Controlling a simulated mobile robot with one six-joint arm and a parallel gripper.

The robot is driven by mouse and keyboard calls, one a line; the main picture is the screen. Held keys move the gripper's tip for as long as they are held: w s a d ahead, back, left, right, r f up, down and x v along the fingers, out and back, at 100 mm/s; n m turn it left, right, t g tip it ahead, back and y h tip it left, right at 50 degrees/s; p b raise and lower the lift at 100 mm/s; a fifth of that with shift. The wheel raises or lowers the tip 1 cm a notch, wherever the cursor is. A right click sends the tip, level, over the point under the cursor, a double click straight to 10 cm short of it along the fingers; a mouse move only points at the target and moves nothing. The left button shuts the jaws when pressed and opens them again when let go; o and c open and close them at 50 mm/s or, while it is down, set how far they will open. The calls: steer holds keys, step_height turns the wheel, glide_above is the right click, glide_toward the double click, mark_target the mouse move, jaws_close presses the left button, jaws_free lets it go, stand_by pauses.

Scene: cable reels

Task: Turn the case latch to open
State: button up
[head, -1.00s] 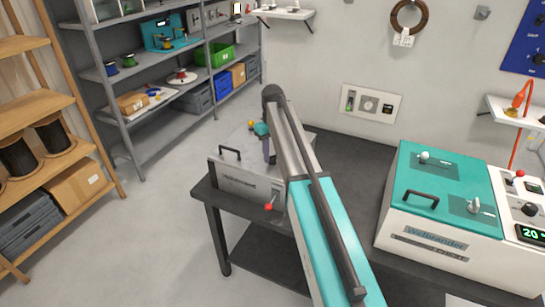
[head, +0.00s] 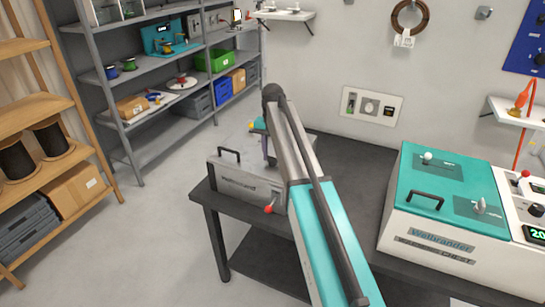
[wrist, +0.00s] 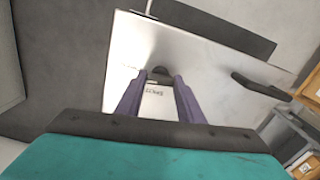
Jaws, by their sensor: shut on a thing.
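The metal case (head: 245,188) stands on the dark table, its grey lid down, behind and left of my arm. My gripper (wrist: 160,78) is over the lid (wrist: 205,50) in the wrist view. Its purple fingers are shut on a small dark part, which I take to be the case latch (wrist: 160,70). A pale plate with small lettering (wrist: 157,100) shows between the fingers. In the head view my gripper (head: 271,160) is partly hidden by my arm, and the latch is hidden there.
A black handle (head: 229,154) stands at the lid's left side. A red-knobbed lever (head: 268,209) sticks out of the case front. Grey shelves (head: 150,110) stand behind on the left.

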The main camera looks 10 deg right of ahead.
mark_target(273, 157)
steer(key=shift+m, duration=0.9)
steer(key=o, duration=1.1)
steer(key=shift+c, duration=0.2)
steer(key=shift+r, duration=0.15)
step_height(273, 157, up, 14)
steer(key=p, duration=0.6)
steer(key=shift+f+p, duration=0.2)
steer(key=shift+p, duration=0.2)
